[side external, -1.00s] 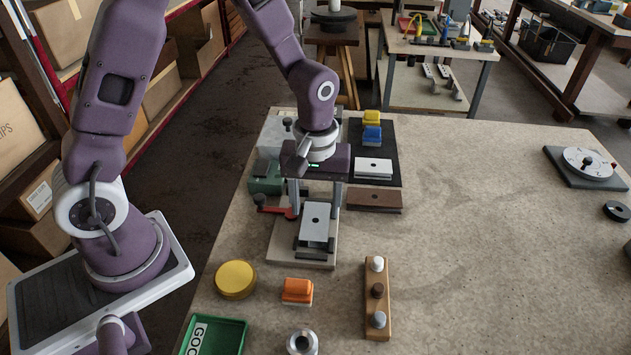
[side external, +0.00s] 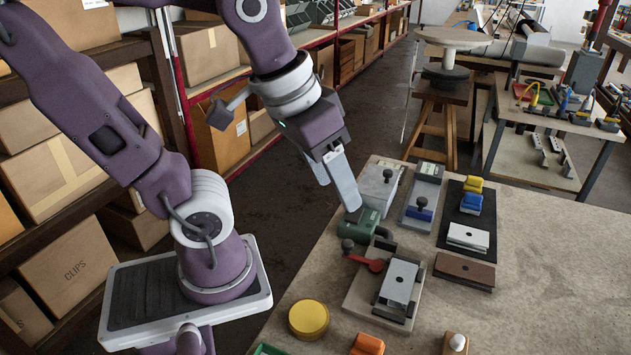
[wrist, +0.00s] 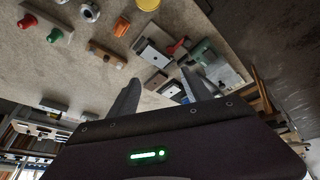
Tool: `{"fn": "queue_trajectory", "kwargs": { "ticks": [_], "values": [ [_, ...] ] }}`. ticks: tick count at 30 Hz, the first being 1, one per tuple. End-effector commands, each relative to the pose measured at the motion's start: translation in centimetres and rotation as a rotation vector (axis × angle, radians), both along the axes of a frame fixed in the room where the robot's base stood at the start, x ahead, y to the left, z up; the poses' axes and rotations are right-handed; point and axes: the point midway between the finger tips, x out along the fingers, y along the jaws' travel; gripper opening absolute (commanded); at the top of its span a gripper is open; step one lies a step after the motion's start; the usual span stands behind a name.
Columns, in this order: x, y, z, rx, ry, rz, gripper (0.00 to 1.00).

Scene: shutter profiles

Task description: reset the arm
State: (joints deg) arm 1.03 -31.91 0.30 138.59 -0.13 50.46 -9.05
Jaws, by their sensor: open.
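My gripper (side external: 338,192) is raised beside the left edge of the bench, its two long grey fingers pointing down and apart with nothing between them. In the wrist view my gripper (wrist: 160,88) also shows spread, empty fingers, with the bench tilted beyond them. The clamp fixture with a red handle (side external: 366,263) stands on the bench below and to the right of the gripper. A pale metal plate with a hole (side external: 399,281) lies on the fixture. The gripper is clear of it.
A green tool (side external: 362,238) and a grey box with a black knob (side external: 379,187) stand near the fingers. A brown plate (side external: 464,270), a yellow tin (side external: 309,318) and an orange block (side external: 367,345) are on the bench. Shelves of cartons (side external: 208,52) stand behind the arm.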

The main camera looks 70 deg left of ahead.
Motion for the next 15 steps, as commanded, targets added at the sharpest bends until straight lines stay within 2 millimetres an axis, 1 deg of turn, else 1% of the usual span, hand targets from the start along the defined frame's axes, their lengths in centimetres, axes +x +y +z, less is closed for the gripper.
{"fn": "queue_trajectory", "kwargs": {
  "ticks": [1,3,5,15],
  "values": [
    [-1.3,0.1,0.2,0.024,-0.040,-0.044,0.57],
    [-2.5,0.2,0.1,0.052,-0.073,-0.097,0.57],
    [-3.0,0.3,0.1,0.067,-0.089,-0.121,0.57],
    [-3.1,0.3,0.1,0.073,-0.093,-0.131,0.57]
  ]
}}
